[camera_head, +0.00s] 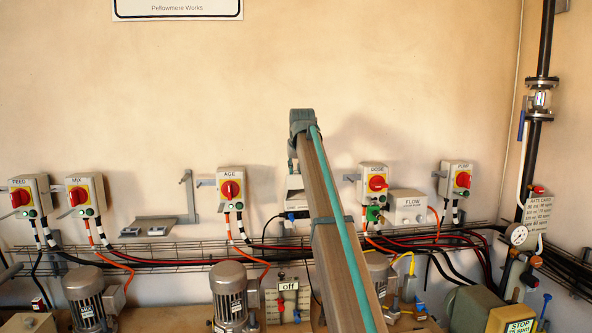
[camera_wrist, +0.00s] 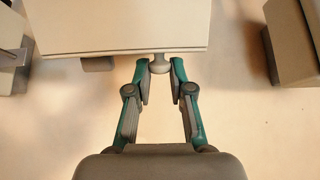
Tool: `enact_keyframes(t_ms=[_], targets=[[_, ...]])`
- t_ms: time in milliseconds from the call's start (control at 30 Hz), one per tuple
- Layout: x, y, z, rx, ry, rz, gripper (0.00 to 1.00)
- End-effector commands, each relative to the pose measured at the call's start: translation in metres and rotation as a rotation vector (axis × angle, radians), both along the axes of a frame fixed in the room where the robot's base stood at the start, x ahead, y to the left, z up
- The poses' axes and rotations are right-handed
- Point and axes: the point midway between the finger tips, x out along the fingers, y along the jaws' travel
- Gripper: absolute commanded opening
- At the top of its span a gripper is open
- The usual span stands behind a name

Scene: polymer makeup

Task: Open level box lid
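In the wrist view a large pale box (camera_wrist: 115,22) fills the upper left, with a thin line along its lower edge. I take it for the level box; no label shows. Whether the pads touch the knob is not clear. No open gap shows at the lid. In the head view a pale box (camera_head: 294,182) on the wall is partly hidden by my arm, as is most of my gripper.
In the head view, the age switch box (camera_head: 231,188) stands left of my arm, and the dose switch box (camera_head: 374,181) and flow box (camera_head: 408,206) stand right. A wire cable tray (camera_head: 190,256) runs below. In the wrist view another box (camera_wrist: 295,40) stands at right.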

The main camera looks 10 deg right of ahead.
Motion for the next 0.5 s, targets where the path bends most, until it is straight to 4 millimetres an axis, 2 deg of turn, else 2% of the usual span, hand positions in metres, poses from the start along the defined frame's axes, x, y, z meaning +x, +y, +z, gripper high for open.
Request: enact_keyframes(t_ms=[33, 133, 167, 500], targets=[[-0.0022, 0.0003, -0.0007, 0.0, 0.005, 0.0, 0.28], [-0.0019, 0.0003, -0.0006, 0.0, 0.004, 0.0, 0.44], [-0.0019, 0.0003, -0.0005, 0.0, 0.004, 0.0, 0.46], [-0.0024, 0.0001, 0.0015, 0.0, 0.002, 0.0, 0.46]])
